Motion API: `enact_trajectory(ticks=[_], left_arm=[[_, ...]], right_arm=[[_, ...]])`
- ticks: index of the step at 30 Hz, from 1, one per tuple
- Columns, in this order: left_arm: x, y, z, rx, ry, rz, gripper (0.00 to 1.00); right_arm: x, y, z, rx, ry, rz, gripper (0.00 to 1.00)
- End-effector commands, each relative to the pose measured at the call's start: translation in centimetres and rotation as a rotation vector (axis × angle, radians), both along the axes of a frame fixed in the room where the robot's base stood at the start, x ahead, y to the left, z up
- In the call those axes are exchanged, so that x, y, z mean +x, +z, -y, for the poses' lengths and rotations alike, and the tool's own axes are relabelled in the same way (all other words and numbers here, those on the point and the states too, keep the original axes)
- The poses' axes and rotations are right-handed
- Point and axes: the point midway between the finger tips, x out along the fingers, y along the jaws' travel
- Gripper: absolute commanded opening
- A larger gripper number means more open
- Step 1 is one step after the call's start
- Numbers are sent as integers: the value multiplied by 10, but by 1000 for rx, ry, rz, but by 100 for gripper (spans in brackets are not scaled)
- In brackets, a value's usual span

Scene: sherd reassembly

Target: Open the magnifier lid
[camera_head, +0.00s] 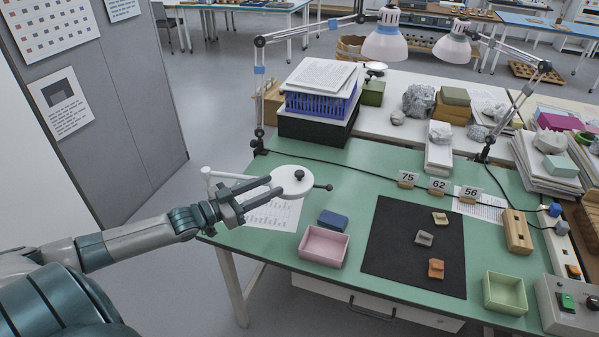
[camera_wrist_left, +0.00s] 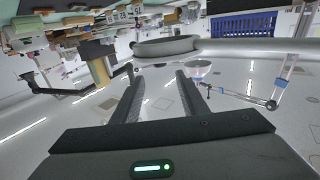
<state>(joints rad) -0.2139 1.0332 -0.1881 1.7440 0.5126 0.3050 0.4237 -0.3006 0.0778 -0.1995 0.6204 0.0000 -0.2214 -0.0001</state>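The magnifier (camera_head: 293,186) is a white round head over the left part of the green table. A pale lid with a dark knob (camera_head: 299,175) lies flat on it, looking shut. A short dark-tipped handle (camera_head: 328,187) sticks out at its right. My left gripper (camera_head: 274,186) is at the magnifier's left edge, with its two fingers apart and nothing seen between them. I cannot tell whether they touch it. In the left wrist view the magnifier's grey rim (camera_wrist_left: 165,47) is just beyond the open fingertips. My right gripper is not in view.
A blue block (camera_head: 333,220) and a pink tray (camera_head: 324,246) stand below the magnifier. A black mat (camera_head: 392,240) holds sherds. A lamp arm (camera_head: 259,95) rises at the table's back left. Green tabletop (camera_head: 350,180) is clear right of the magnifier.

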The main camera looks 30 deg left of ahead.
Motion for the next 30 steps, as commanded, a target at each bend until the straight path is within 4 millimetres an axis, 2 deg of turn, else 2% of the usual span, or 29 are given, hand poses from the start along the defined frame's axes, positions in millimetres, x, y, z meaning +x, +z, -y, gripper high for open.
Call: enact_trajectory(ticks=[24,30], left_arm=[[83,2,33,-1,1,1,40],[97,1,39,0,0,0,40]], right_arm=[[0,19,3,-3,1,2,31],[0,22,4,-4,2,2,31]])
